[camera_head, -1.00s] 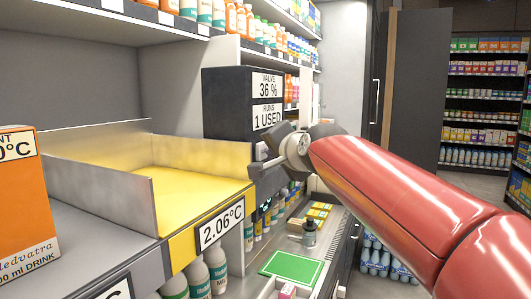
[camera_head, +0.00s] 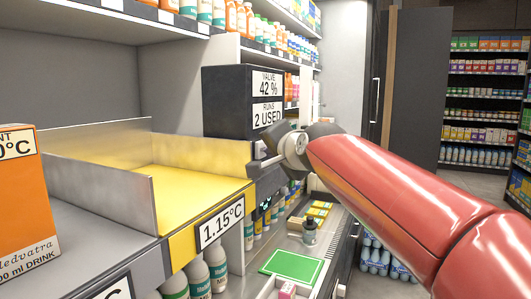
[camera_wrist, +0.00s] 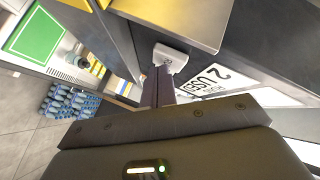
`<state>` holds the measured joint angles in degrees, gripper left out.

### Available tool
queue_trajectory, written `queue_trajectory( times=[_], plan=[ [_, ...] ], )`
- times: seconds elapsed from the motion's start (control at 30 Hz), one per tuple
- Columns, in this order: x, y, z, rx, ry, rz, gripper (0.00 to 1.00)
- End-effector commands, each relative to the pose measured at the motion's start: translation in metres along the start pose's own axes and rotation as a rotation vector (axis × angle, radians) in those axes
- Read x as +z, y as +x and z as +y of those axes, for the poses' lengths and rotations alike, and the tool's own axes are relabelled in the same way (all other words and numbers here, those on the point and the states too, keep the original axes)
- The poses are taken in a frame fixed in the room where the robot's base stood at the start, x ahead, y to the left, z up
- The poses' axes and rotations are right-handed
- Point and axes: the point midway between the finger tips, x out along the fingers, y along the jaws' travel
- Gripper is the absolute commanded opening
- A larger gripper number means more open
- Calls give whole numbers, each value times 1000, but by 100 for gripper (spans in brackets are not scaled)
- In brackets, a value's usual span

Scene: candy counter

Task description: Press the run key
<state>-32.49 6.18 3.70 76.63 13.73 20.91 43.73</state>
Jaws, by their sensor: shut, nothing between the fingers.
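A dark machine (camera_head: 229,105) stands on the counter at the centre of the head view. Its white labels read "VALVE 42 %" (camera_head: 267,85) and "RUNS 2 USED" (camera_head: 268,115). My gripper (camera_head: 256,168) is shut and empty, low in front of the machine at the end of my red arm. In the wrist view, my shut fingers (camera_wrist: 167,72) point at the machine's dark front, beside the tilted runs label (camera_wrist: 212,84).
A yellow tray (camera_head: 195,185) with metal side walls lies left of my gripper, with a "1.15°C" label (camera_head: 220,222) on its front. An orange drink carton (camera_head: 20,205) stands at far left. A green mat (camera_head: 292,266) and a small bottle (camera_head: 309,232) are on the lower counter.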

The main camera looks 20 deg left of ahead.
Motion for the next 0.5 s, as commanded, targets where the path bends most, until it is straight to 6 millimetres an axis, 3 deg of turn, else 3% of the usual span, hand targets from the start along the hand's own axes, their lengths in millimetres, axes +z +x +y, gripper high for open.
queue_trajectory(
  times=[0.17, 0.5],
  plan=[
    [-1, -1, 2, 0, 0, 0, 0],
    [-17, -24, 21, 1, 0, 3, 0]
  ],
)
